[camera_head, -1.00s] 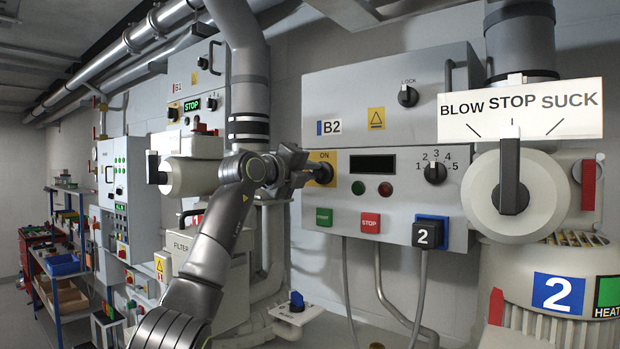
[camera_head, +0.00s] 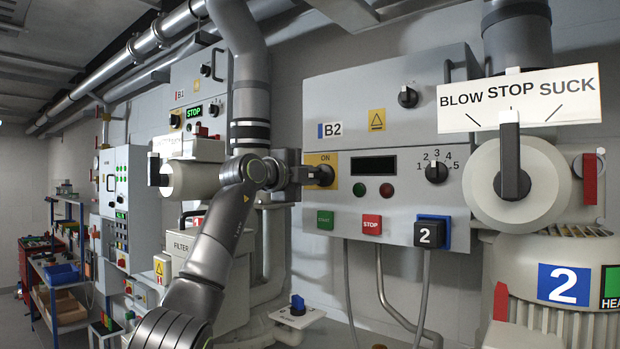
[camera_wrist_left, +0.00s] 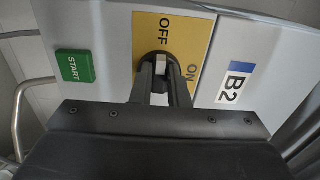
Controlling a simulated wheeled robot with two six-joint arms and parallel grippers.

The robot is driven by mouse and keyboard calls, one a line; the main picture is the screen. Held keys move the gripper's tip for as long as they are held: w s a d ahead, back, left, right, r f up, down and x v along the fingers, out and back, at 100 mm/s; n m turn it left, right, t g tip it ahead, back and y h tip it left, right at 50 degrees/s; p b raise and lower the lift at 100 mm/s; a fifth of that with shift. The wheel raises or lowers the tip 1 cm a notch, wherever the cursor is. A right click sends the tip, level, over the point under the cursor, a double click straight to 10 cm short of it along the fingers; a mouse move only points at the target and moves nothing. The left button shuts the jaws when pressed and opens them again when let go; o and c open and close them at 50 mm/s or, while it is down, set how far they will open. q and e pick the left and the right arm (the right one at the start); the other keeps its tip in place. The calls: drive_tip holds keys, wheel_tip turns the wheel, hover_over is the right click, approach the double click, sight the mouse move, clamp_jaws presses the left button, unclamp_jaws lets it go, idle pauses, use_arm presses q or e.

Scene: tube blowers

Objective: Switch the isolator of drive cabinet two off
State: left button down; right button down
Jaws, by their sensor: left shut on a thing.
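Drive cabinet B2 (camera_head: 388,110) is the grey wall box in the middle of the head view. Its isolator is a dark round knob (camera_head: 325,175) on a yellow plate (camera_head: 343,184) at the cabinet's left side, with ON above it. My left gripper (camera_head: 308,175) reaches the knob from the left, its fingers shut on it. In the left wrist view the fingers (camera_wrist_left: 163,88) are closed around the isolator's handle, with OFF and ON readable on the yellow plate (camera_wrist_left: 180,25). My right gripper is out of view.
Below the isolator sit a green START button (camera_head: 325,219) and a red STOP button (camera_head: 371,224). A rotary selector (camera_head: 436,172) and a lock knob (camera_head: 407,97) are further right. The BLOW/STOP/SUCK valve (camera_head: 516,185) stands at the right. Cabinet B1 (camera_head: 203,80) is behind my left arm.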

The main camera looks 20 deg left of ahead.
use_arm(q)
drive_tip(key=c, duration=1.4)
unclamp_jaws()
drive_tip(key=shift+s+a, duration=0.1)
drive_tip(key=shift+s+a+f+b, duration=0.15)
drive_tip(key=shift+s+b, duration=0.1)
drive_tip(key=shift+b, duration=0.15)
drive_tip(key=b+v, duration=0.8)
drive_tip(key=v, duration=0.8)
drive_tip(key=shift+s+b, duration=0.35)
